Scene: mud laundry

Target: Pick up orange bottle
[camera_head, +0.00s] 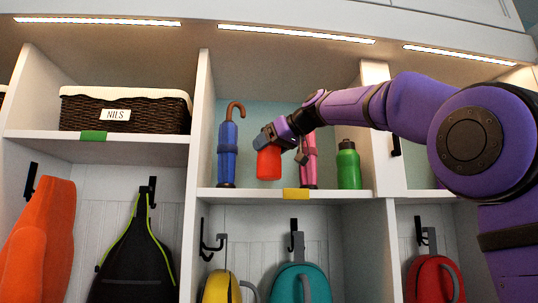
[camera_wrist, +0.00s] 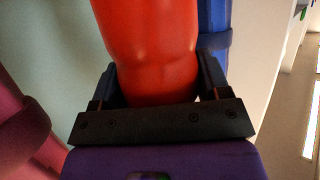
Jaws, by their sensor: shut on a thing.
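The orange bottle (camera_head: 269,164) is in the middle upper cubby, upright, with its top hidden by my gripper (camera_head: 280,138). My gripper reaches in from the right and is shut on the bottle near its top. In the wrist view the red-orange bottle (camera_wrist: 150,45) fills the space between the two dark fingers of my gripper (camera_wrist: 158,85).
A blue umbrella (camera_head: 228,150) stands left of the bottle. A pink umbrella (camera_head: 309,162) and a green bottle (camera_head: 348,168) stand to its right. The cubby's side walls and shelf edge (camera_head: 240,194) bound the space. A wicker basket (camera_head: 125,112) sits in the left cubby.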

